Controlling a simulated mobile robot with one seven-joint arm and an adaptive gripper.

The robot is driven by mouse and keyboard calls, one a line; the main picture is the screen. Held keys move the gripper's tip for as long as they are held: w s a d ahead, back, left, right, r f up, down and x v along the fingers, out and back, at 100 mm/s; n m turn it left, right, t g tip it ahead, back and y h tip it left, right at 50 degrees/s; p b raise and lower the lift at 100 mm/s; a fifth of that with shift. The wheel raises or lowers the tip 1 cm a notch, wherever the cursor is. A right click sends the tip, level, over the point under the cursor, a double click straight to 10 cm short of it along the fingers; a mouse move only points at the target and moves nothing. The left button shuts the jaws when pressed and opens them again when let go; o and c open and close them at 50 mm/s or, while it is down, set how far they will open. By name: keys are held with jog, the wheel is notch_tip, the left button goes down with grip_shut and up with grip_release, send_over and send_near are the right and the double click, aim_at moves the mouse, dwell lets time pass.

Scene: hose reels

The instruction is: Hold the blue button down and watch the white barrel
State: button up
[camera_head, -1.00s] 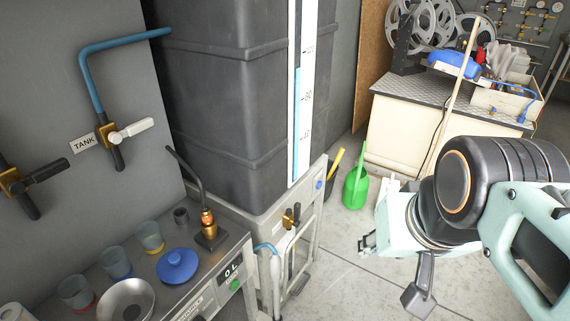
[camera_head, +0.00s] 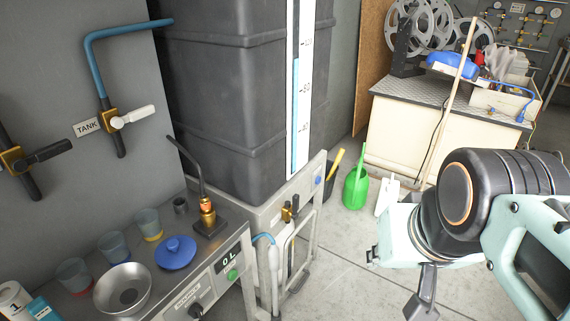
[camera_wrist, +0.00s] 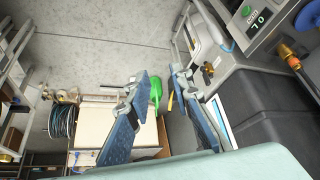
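A small round blue button (camera_head: 318,181) sits on the grey metal frame at the foot of the tall dark tank. My gripper (camera_head: 374,256) hangs in the air to the right of the frame and below the button's height in the picture, apart from it. In the wrist view, my gripper (camera_wrist: 160,80) has its two blue-padded fingers spread with nothing between them. I cannot make out a barrel that is clearly white. A white gauge strip (camera_head: 297,120) with a light blue column runs up the tank's front.
A green watering can (camera_head: 355,190) stands on the floor. A white cabinet (camera_head: 405,138) carries reels.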

grip_shut()
dwell(1.1)
